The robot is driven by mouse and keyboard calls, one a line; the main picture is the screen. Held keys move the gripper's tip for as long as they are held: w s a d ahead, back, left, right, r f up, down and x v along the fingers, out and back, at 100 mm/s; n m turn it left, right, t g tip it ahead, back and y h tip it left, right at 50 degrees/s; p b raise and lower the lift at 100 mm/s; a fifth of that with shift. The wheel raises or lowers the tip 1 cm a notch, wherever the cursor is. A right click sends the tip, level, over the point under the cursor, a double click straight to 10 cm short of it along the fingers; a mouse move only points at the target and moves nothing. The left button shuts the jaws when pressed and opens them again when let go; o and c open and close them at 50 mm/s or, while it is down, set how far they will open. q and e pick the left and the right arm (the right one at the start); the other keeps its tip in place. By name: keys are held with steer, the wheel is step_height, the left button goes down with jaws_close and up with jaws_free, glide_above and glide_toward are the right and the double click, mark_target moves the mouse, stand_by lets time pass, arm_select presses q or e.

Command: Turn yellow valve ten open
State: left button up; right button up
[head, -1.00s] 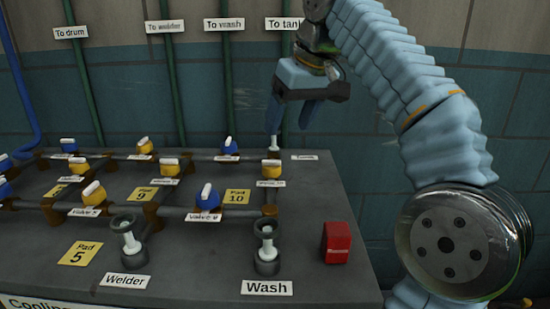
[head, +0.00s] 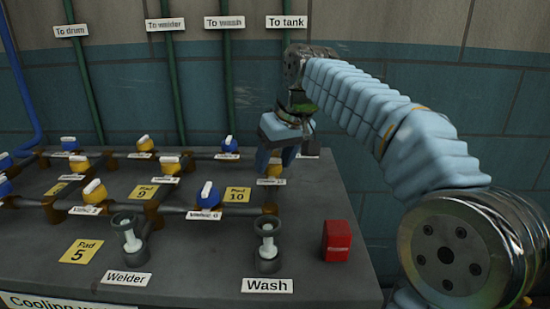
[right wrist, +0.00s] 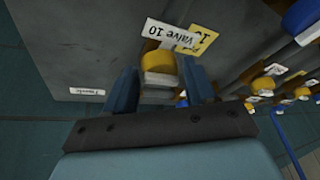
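Yellow valve ten (head: 274,171) sits at the right end of the pipe row on the bench, partly hidden by my right gripper (head: 276,162). In the right wrist view, its yellow body with a white handle (right wrist: 160,70) lies between my two blue fingers, next to the "Valve 10" label (right wrist: 168,34). The right gripper is open, with a gap showing on each side of the valve. I cannot tell whether either finger touches it. My left gripper is not in view.
Blue valve (head: 208,194) and other blue and yellow valves stand to the left. A welder nozzle (head: 128,238), a wash nozzle (head: 267,246) and a red block (head: 337,241) are at the front. Green pipes (head: 226,80) run up the wall behind.

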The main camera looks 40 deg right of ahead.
steer(key=c, duration=0.7)
steer(key=shift+n, duration=0.3)
steer(key=n+y, duration=0.1)
steer(key=n, duration=0.2)
steer(key=shift+w+d+n+y, duration=0.1)
steer(key=shift+n+y, duration=0.2)
steer(key=n+g+y, duration=0.1)
steer(key=n, duration=0.2)
steer(key=shift+w+d+n, duration=0.1)
steer(key=shift+d+n, duration=0.05)
steer(key=shift+n, duration=0.15)
steer(key=n+g+y, duration=0.1)
steer(key=n, duration=0.2)
steer(key=shift+w, duration=0.1)
steer(key=shift+w+d+n+g, duration=0.1)
steer(key=shift+n+g, duration=0.7)
steer(key=shift+n, duration=1.2)
steer(key=shift+y, duration=0.3)
